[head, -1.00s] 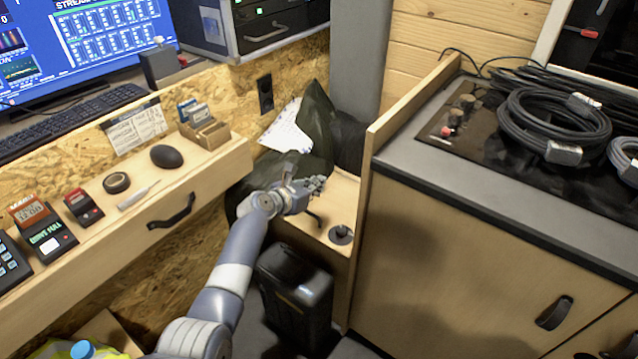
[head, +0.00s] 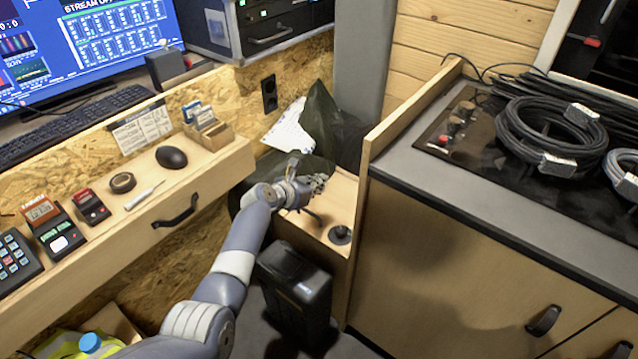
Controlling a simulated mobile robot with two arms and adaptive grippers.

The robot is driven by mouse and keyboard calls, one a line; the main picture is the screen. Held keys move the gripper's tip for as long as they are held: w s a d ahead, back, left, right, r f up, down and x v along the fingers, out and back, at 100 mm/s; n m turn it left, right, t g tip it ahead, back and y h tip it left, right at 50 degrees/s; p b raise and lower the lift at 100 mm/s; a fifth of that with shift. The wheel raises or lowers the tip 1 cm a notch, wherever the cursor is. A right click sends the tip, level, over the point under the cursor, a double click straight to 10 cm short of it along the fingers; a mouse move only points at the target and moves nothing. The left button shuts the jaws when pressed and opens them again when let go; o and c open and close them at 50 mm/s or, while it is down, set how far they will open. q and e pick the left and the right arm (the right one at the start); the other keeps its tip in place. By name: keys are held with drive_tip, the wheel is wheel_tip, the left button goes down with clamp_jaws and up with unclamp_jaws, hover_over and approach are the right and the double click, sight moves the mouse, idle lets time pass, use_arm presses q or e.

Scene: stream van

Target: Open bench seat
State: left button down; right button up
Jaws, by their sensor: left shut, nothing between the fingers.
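The bench seat (head: 335,208) is a light wooden lid between the desk and the counter, and it is down. A dark round knob (head: 339,235) sits near its front right corner. My left gripper (head: 321,184) is shut and empty above the seat, behind the knob and apart from it. Its exact height over the lid is hard to tell. A dark jacket or bag (head: 318,125) and white paper (head: 287,132) lie on the rear of the seat. My right gripper is not in view.
A black bin (head: 296,290) stands on the floor before the bench. The desk drawer (head: 120,226) is on the left, with a black mouse (head: 171,157) above it. The counter (head: 480,207) with coiled cables (head: 553,128) borders the bench on the right.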

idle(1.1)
use_arm(q)
drive_tip(key=v, duration=0.8)
idle(0.3)
